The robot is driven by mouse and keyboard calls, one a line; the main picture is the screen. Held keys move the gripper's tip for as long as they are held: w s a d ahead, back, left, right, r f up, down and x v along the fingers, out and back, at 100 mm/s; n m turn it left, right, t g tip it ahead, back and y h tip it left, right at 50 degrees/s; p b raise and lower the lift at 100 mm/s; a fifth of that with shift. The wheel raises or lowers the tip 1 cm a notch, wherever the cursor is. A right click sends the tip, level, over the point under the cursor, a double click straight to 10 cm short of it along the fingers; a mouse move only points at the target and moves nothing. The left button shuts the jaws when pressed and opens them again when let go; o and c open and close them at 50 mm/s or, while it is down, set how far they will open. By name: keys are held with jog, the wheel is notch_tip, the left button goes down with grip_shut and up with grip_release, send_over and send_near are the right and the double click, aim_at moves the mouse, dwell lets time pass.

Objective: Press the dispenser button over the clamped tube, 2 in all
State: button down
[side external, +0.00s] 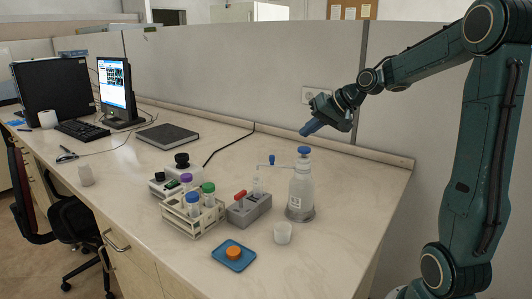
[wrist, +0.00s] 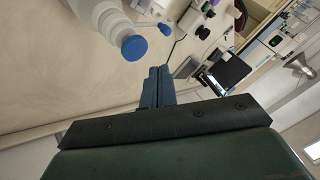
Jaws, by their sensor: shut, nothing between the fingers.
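The dispenser bottle (side external: 301,190) stands on the bench, translucent white with a blue button (side external: 304,150) on top and a spout reaching left. The button also shows in the wrist view (wrist: 133,47). A clear tube (side external: 258,187) stands upright in a grey clamp block (side external: 248,208) with a red lever (side external: 240,197), left of the bottle.
A white rack (side external: 193,219) holds several tubes with purple, blue and green caps. A blue tray (side external: 233,256) with an orange cap (side external: 233,252) and a small white cup (side external: 283,233) are in front. A partition wall (side external: 290,70) stands behind the bench.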

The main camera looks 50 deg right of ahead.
aim_at(308, 149)
jog(key=shift+r, duration=1.7)
dwell(1.4)
notch_tip(308, 149, up, 4)
jog(key=shift+f, duration=0.1)
jog(key=shift+f, duration=0.15)
dwell(0.4)
jog(key=shift+f, duration=4.3)
jog(key=shift+f, duration=0.4)
